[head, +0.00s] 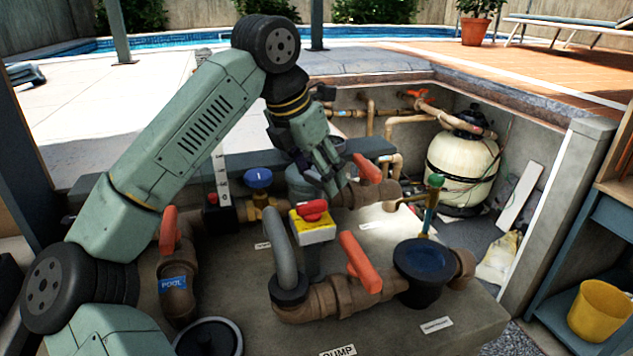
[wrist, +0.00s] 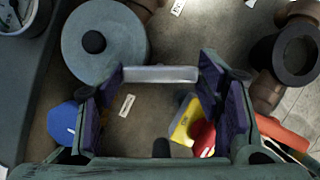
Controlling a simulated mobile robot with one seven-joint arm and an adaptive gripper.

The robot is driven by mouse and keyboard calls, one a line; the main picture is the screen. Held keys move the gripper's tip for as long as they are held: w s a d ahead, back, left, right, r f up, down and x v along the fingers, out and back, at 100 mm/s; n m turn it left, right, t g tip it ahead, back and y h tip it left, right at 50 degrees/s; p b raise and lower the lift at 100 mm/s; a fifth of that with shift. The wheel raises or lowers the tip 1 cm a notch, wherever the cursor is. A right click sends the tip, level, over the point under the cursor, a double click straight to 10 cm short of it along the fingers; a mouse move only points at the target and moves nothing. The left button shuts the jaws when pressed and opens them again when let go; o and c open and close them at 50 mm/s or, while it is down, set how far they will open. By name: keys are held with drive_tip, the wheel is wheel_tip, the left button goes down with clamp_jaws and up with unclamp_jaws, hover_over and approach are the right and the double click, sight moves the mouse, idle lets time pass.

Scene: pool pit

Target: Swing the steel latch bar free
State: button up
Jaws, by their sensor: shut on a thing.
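The steel latch bar (wrist: 160,74) is a short, pale metal bar in the wrist view, spanning the gap between my two dark finger pads. My gripper (wrist: 162,80) is shut on it. The bar's left end is beside the edge of a round grey lid (wrist: 90,58) with a black knob. In the head view my gripper (head: 332,180) points down over the pump slab, behind the yellow switch box (head: 316,233) with its red knob. The bar itself is hidden there by my fingers. I cannot tell what the bar is fixed to.
A blue-topped valve (head: 258,178) stands left of my gripper. An orange-red valve handle (head: 367,168) is close on its right, another (head: 360,262) nearer the front. A grey hose (head: 282,250) arches in front. Brown pipes and a dark round cap (head: 424,260) crowd the slab's right side.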

drive_tip(key=n+t+y+b, duration=0.1)
drive_tip(key=n+b, duration=0.1)
drive_tip(key=n, duration=0.1)
drive_tip(key=shift+s+f+n, duration=0.1)
drive_tip(key=shift+n, duration=0.3)
drive_tip(key=n+b, duration=0.1)
drive_tip(key=n+y+b, duration=0.1)
drive_tip(key=n, duration=0.1)
drive_tip(key=shift+d+n+t+y, duration=0.15)
drive_tip(key=shift+n+t+y, duration=0.15)
drive_tip(key=n+y, duration=0.1)
drive_tip(key=n, duration=0.1)
drive_tip(key=n+y+b, duration=0.1)
drive_tip(key=n, duration=0.2)
drive_tip(key=shift+d, duration=0.15)
drive_tip(key=shift+n, duration=0.3)
drive_tip(key=o, duration=0.9)
drive_tip(key=shift+r, duration=0.2)
